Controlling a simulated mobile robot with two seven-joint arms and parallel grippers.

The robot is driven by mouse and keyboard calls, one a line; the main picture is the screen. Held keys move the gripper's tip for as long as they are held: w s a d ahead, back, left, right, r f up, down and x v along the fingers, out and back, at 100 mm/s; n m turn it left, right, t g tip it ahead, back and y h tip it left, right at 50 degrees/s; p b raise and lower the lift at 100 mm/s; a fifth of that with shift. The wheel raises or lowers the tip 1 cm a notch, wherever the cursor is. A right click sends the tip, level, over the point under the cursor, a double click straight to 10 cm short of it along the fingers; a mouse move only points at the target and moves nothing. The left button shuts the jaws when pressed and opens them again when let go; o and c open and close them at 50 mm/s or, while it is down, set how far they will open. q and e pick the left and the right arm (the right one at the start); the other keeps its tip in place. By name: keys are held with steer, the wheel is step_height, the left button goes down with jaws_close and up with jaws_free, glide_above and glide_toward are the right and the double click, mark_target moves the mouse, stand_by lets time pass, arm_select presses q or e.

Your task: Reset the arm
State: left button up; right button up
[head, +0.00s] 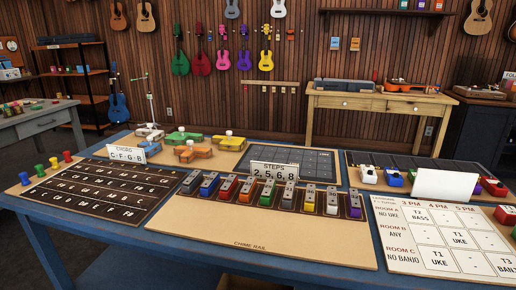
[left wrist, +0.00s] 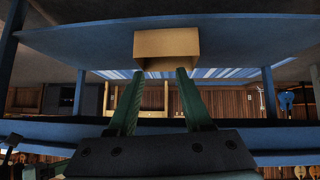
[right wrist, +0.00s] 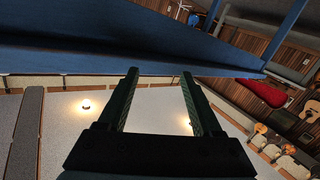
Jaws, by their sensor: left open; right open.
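Neither of my arms shows in the head view. My left gripper (left wrist: 157,72) is open in the left wrist view. A tan box (left wrist: 168,44) on a blue surface (left wrist: 80,45) appears just past its fingertips, and nothing is held between the fingers. My right gripper (right wrist: 160,72) is open and empty in the right wrist view. A blue table edge (right wrist: 90,58) crosses beyond its fingertips, with a pale ceiling behind. How far each gripper is from the blue surfaces is hard to tell.
A blue table (head: 40,235) fills the front of the head view. It carries a chime rail board (head: 290,235), a chord board (head: 95,190), a room schedule (head: 440,235) and a blank white card (head: 445,186). A wooden table (head: 385,103) stands behind.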

steer(key=s+d+f+m+g+h+p, duration=0.1)
steer(key=s+d+f+m+g+h, duration=0.2)
steer(key=s+f+g, duration=0.8)
arm_select(q)
step_height(320, 180, up, 14)
steer(key=s+a+p, duration=0.1)
steer(key=a+p, duration=0.1)
steer(key=p, duration=1.4)
steer(key=shift+a+f+n+y, duration=0.25)
steer(key=shift+a+n+y, duration=0.05)
steer(key=shift+a+y, duration=0.1)
arm_select(e)
steer(key=s+d+r+m+t, duration=0.1)
steer(key=s+r+t, duration=0.2)
steer(key=r, duration=0.5)
steer(key=shift+d+m+t, duration=0.3)
steer(key=shift+t, duration=0.3)
